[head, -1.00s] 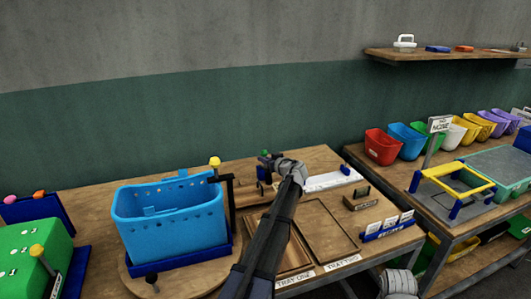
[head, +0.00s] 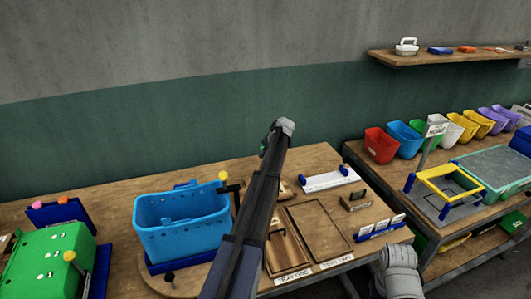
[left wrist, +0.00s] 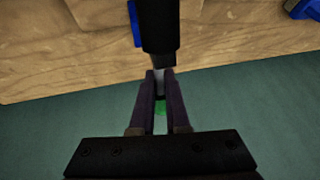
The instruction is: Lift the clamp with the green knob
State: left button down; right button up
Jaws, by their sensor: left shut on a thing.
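My left gripper (head: 267,139) is raised above the back of the table in the head view, mostly hidden behind my own wrist. A bit of green (head: 263,151) shows beside it. In the left wrist view the gripper (left wrist: 158,82) is shut on the clamp's narrow grey stem. The rest of the clamp is hidden. My right gripper is not in view; only a grey part of that arm shows at the bottom.
A blue perforated basket (head: 180,228) stands left of my left arm, with a yellow knob (head: 223,175) at its corner. Wooden trays (head: 318,233) and a white strip (head: 328,180) lie to the right. A green box (head: 48,262) is at far left.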

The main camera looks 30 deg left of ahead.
pick_arm(q)
jog(key=shift+w+a, duration=0.15)
jog(key=shift+a, duration=0.1)
dwell(0.4)
jog(key=c, duration=0.9)
grip_release()
jog(key=shift+d, duration=0.1)
jog(key=p+v, duration=0.7)
jog(key=shift+r, duration=0.4)
